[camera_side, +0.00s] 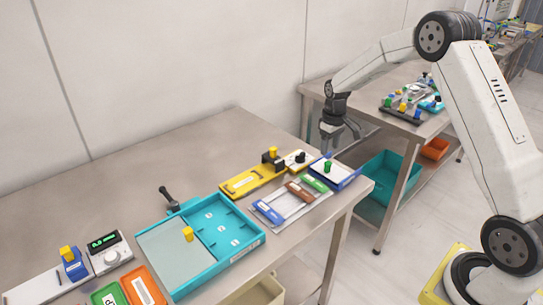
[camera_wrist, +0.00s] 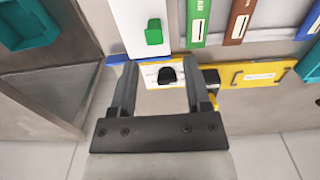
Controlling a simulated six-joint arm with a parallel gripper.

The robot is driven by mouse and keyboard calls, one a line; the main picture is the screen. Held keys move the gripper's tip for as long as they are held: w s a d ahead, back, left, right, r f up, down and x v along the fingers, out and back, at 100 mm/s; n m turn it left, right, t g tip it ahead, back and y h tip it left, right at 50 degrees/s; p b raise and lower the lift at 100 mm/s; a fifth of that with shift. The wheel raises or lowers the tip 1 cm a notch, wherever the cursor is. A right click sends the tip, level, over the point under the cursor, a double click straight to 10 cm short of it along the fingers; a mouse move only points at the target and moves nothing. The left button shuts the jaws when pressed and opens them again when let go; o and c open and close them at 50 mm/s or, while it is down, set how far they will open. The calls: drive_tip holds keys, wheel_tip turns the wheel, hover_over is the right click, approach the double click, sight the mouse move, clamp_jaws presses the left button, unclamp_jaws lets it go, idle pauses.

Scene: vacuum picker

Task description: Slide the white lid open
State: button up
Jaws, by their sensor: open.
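A white lid (camera_side: 293,164) with a black knob (camera_side: 301,157) sits at the right end of a long yellow holder (camera_side: 240,183). In the wrist view the white lid (camera_wrist: 149,78) and its black knob (camera_wrist: 167,75) show between my fingers, with the yellow holder (camera_wrist: 232,75) running off to the right. My gripper (camera_side: 340,143) is open and empty, pointing down above the table's far right end; it also shows in the wrist view (camera_wrist: 163,68). Contact with the knob cannot be seen. A second white panel (camera_side: 340,179) with a green knob (camera_side: 328,167) lies in a blue frame nearby.
A grey rail unit with green and brown sliders (camera_side: 298,190) lies in front of the yellow holder. A teal tray (camera_side: 258,241) with a yellow knob stands further left. The table's right edge (camera_side: 368,190) is close. Behind it stands another table (camera_side: 385,112).

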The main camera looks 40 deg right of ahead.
sight(328, 164)
drive_tip(key=shift+w+d+f, duration=0.15)
drive_tip(key=shift+w+d, duration=0.05)
drive_tip(key=shift+d, duration=0.25)
drive_tip(key=shift+f, duration=0.15)
drive_tip(key=shift+f, duration=3.75)
clamp_jaws()
